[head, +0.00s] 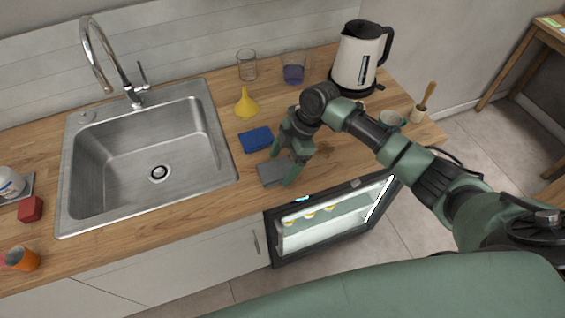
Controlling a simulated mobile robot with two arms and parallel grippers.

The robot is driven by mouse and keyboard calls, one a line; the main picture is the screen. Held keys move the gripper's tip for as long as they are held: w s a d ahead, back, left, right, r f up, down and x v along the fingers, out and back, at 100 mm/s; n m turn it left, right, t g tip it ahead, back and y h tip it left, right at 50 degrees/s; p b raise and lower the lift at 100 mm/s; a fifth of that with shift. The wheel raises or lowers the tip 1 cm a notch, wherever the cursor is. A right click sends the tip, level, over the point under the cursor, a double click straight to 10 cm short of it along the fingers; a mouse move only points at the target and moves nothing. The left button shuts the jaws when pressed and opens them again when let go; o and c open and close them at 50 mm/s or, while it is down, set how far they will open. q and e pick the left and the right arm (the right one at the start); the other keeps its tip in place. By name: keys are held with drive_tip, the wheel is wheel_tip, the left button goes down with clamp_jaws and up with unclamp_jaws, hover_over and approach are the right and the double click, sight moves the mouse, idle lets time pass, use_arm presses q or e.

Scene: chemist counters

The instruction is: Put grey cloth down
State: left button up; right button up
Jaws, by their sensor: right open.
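The grey cloth (271,172) lies flat on the wooden counter near its front edge, right of the sink and in front of a blue cloth or sponge (256,140). My right gripper (283,170) is directly over the grey cloth, with its fingers pointing down and spread apart. One finger reaches down at the cloth's right side and covers part of it. Whether a finger touches the cloth cannot be told. My left gripper is not in view.
The steel sink (222,170) is to the left. A yellow funnel (246,104), glass beakers (247,65) and a kettle (358,58) stand behind. A mug (391,120) is at the right.

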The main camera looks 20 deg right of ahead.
drive_tip(key=shift+s+f+g, duration=0.3)
drive_tip(key=shift+s+f, duration=0.3)
drive_tip(key=shift+f, duration=0.15)
drive_tip(key=shift+r, duration=0.25)
drive_tip(key=b+v, duration=0.2)
drive_tip(key=v, duration=1.1)
drive_tip(key=shift+w+a+r, duration=0.15)
drive_tip(key=shift+w+a, duration=0.05)
drive_tip(key=shift+a, duration=0.1)
